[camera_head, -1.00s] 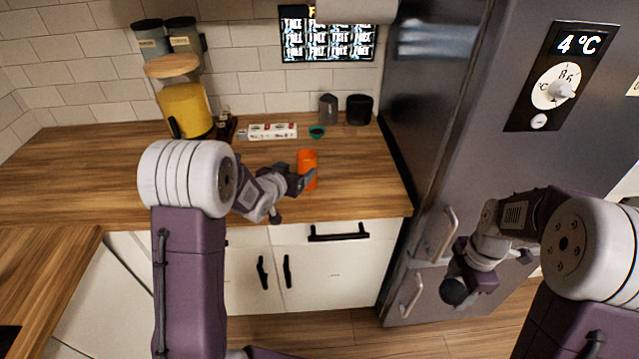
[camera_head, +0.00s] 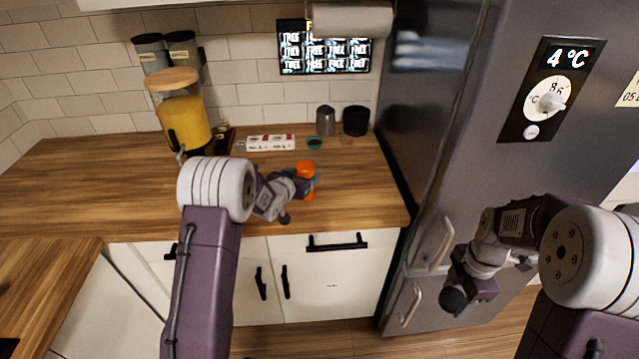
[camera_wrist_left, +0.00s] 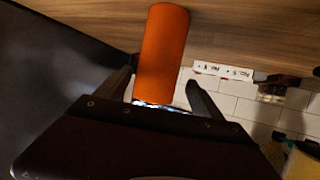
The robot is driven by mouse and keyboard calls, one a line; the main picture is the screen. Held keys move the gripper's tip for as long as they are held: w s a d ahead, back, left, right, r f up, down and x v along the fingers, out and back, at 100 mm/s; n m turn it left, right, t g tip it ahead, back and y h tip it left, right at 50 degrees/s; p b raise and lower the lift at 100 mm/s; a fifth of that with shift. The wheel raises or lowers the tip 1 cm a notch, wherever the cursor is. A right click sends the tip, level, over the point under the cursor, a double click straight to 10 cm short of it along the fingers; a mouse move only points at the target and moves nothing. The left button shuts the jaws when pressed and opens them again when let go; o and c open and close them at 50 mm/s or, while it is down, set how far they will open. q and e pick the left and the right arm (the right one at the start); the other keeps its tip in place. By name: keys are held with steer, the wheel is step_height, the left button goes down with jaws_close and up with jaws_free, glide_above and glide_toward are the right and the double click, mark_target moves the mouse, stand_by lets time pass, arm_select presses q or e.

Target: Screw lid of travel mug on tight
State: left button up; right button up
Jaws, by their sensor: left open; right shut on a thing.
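The orange travel mug (camera_head: 306,167) stands on the wooden counter near its front edge. My left gripper (camera_head: 306,184) is open at the mug and covers its middle in the head view. In the left wrist view the orange cylinder (camera_wrist_left: 162,50) lies between the two open fingers (camera_wrist_left: 160,88); I cannot tell whether they touch it. I cannot make out a separate lid on the mug. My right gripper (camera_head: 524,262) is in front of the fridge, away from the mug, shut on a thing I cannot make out.
Behind the mug are a small teal cup (camera_head: 315,143), a white power strip (camera_head: 270,142), a steel pitcher (camera_head: 325,121) and a black container (camera_head: 356,120). A yellow machine (camera_head: 185,122) stands at the left. The fridge (camera_head: 470,130) closes off the right. The counter's left part is clear.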

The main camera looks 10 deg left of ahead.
mark_target(306, 169)
arm_select(q)
steer(key=x, duration=0.3)
steer(key=p+x, duration=0.1)
steer(key=shift+w+d+f, duration=0.1)
steer(key=shift+d+f, duration=0.05)
steer(key=shift+d, duration=0.2)
arm_select(e)
steer(key=shift+r, duration=0.55)
arm_select(q)
steer(key=shift+w+f, duration=0.2)
steer(key=shift+w, duration=0.25)
steer(key=shift+s, duration=0.1)
jaws_close()
steer(key=shift+r, duration=0.15)
